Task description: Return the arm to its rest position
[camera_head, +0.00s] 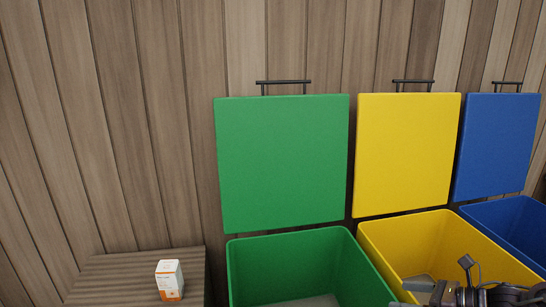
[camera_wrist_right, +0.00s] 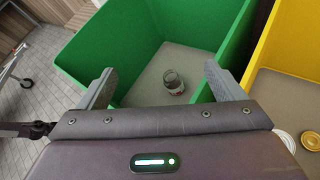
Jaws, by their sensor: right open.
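My right gripper (camera_wrist_right: 158,90) is open and empty in the right wrist view, its two fingers spread over the front of the green bin. In the head view the right gripper (camera_head: 430,288) shows at the lower right, in front of the yellow bin. The green bin (camera_head: 295,246) stands with its lid up, and it also shows in the right wrist view (camera_wrist_right: 110,38). A small glass jar (camera_wrist_right: 173,82) with a label lies on the green bin's floor, apart from the fingers. My left gripper is in neither view.
The yellow bin (camera_head: 440,228) and blue bin (camera_head: 500,212) stand open to the right. Round lids (camera_wrist_right: 284,140) lie in the yellow bin. A white and orange box (camera_head: 169,280) stands on a wooden bench (camera_head: 120,270) at left. A plank wall is behind.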

